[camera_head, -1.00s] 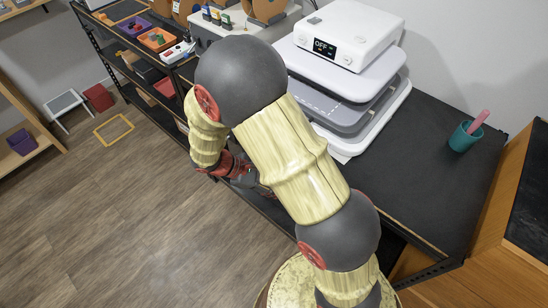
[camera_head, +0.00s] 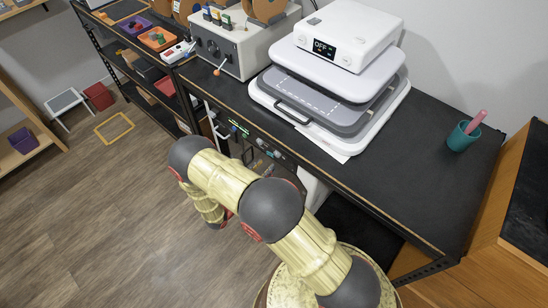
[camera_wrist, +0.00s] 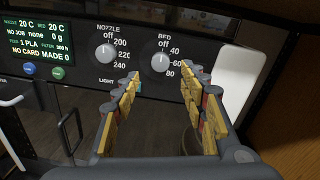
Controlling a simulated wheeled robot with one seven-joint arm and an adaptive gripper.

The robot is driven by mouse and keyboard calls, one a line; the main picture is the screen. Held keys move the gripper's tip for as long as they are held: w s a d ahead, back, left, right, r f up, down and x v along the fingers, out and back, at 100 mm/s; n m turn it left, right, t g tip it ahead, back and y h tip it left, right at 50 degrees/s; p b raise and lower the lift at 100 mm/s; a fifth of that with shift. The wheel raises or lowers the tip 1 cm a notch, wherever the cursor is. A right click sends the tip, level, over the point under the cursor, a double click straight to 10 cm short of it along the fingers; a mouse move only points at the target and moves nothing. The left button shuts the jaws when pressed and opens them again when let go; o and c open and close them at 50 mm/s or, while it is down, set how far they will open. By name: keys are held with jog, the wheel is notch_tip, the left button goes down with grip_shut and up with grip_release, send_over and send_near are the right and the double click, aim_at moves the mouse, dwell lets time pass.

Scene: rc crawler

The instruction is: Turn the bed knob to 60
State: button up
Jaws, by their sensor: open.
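The bed knob (camera_wrist: 160,63) is a round light-grey dial on the dark printer panel (camera_wrist: 75,75) in the wrist view, with off, 40, 60 and 80 around its upper and right side. Its pointer seems to be near off, but it is too small to be sure. My gripper (camera_wrist: 163,82) is open and empty, its fingers spread to either side below the knob and not touching it. In the head view my arm covers most of the gripper. The small display (camera_wrist: 35,38) reads bed 20 C.
The similar nozzle knob (camera_wrist: 105,53) is just left of the bed knob. A white handle-like part (camera_wrist: 240,80) stands to the right. Above, the black worktop (camera_head: 405,160) holds a white press (camera_head: 345,85) and a teal cup (camera_head: 463,136).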

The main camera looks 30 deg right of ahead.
aim_at(276, 155)
jog(key=b+x, duration=0.1)
jog(key=x, duration=0.6)
jog(key=shift+c, duration=0.7)
grip_shut()
